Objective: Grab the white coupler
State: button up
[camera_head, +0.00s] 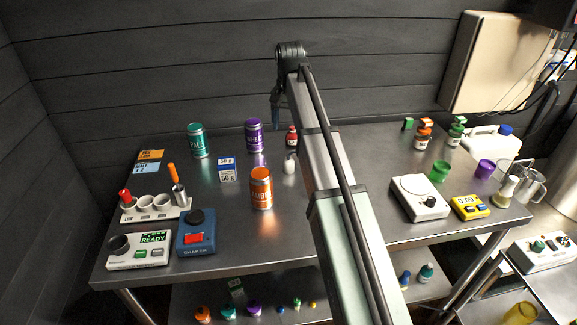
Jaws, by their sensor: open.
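A small white rounded piece (289,164) stands on the steel table, just left of my arm and in front of a red bottle (292,138). It may be the white coupler, but it is too small to be sure. My gripper (276,122) hangs from the arm's end near the back wall, above the table's rear and apart from the white piece. Its jaws are open and nothing shows between them, though the fingers are small and dark here.
A white rack (156,208) and a blue device (196,233) are left. A white scale (419,198) is right of my arm.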

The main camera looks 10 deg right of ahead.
aim_at(288, 159)
notch_tip(288, 159, down, 14)
jog(key=n, duration=1.8)
jog(key=shift+s+a+n, duration=0.1)
jog(key=shift+a+n, duration=0.05)
jog(key=shift+n, duration=0.25)
jog(key=shift+r, duration=0.1)
jog(key=c, duration=1.1)
jog(key=shift+c, duration=0.2)
jog(key=shift+r, duration=0.1)
